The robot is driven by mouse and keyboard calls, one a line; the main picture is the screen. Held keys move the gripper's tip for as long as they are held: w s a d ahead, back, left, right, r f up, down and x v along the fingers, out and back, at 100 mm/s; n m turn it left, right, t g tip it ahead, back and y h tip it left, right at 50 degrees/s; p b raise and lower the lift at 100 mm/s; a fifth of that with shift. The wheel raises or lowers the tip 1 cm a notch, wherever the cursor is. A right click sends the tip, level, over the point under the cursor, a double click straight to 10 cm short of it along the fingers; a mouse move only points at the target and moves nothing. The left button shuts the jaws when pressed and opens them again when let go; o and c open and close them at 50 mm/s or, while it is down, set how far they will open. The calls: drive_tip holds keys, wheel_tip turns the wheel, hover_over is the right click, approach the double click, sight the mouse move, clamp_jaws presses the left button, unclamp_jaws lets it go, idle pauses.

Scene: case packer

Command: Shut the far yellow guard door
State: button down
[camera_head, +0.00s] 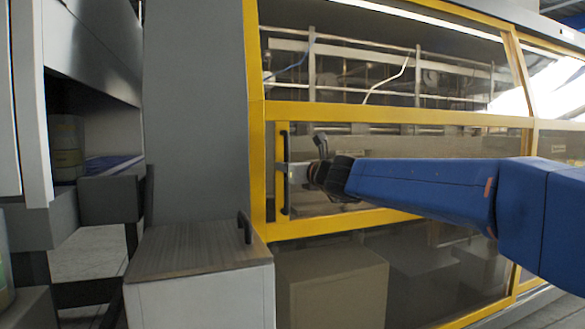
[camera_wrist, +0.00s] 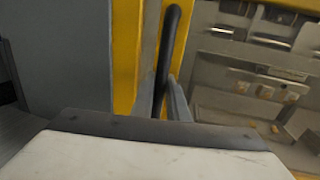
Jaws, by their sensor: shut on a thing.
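The yellow guard door (camera_head: 400,115) is a yellow-framed panel with clear panes on the machine front. Its black vertical bar handle (camera_head: 284,150) is at the door's left edge. In the head view my gripper (camera_head: 290,173) reaches the handle from the right, with my blue arm in front of the lower pane. In the wrist view my gripper (camera_wrist: 168,100) has one finger on each side of the black handle (camera_wrist: 172,45), shut on it. The door's left edge looks close to the yellow frame post (camera_head: 256,120); whether it is fully closed I cannot tell.
A grey column (camera_head: 195,110) stands left of the door. A cardboard box (camera_head: 335,290) shows behind the lower pane. A conveyor opening is at the far left.

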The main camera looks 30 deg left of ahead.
drive_tip(key=shift+s+a, duration=0.15)
drive_tip(key=c, duration=1.7)
unclamp_jaws()
drive_tip(key=shift+s+a, duration=0.1)
drive_tip(key=v, duration=1.7)
drive_tip(key=shift+f, duration=0.15)
drive_tip(key=shift+d, duration=0.3)
